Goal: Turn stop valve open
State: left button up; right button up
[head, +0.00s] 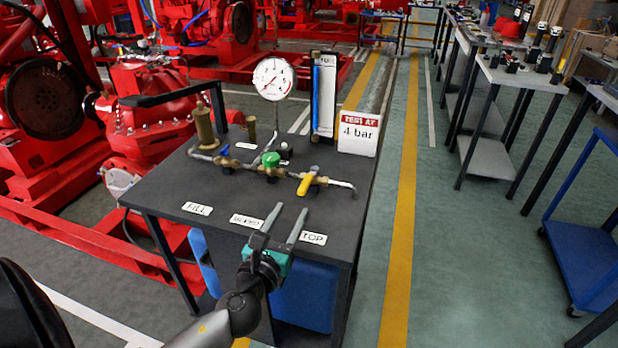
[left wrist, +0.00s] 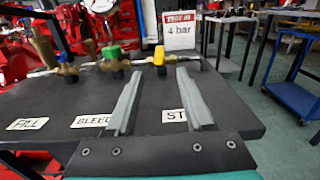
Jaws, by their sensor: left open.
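The stop valve has a yellow lever (head: 306,184) and sits at the right end of the brass pipe run on the dark bench. The lever points toward the bench's front, roughly crosswise to the pipe. It also shows in the left wrist view (left wrist: 159,56), beyond and between my fingers. The STOP label (head: 313,238) is partly hidden by a finger. My left gripper (head: 288,211) is open and empty over the bench's front edge, short of the lever and not touching it. My right gripper is not in view.
A green-handled valve (head: 270,159) and a blue-handled valve (head: 226,150) sit left of the yellow one. A pressure gauge (head: 274,79), a clear tube unit (head: 323,95) and a "TEST AT 4 bar" sign (head: 359,133) stand behind. The bench front (head: 165,192) is clear except for labels.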

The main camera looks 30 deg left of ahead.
aim_at(309, 175)
pick_arm(q)
jog(key=b+x, duration=0.1)
jog(key=x, duration=1)
jog(key=shift+w+a, duration=0.15)
jog(key=shift+w, duration=0.05)
jog(key=shift+b+x, duration=0.4)
jog(key=shift+x, duration=0.55)
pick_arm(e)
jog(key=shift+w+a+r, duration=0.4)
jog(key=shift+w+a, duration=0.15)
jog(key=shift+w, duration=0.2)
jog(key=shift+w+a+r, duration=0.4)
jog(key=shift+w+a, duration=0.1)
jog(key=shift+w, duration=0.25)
pick_arm(q)
grip_shut()
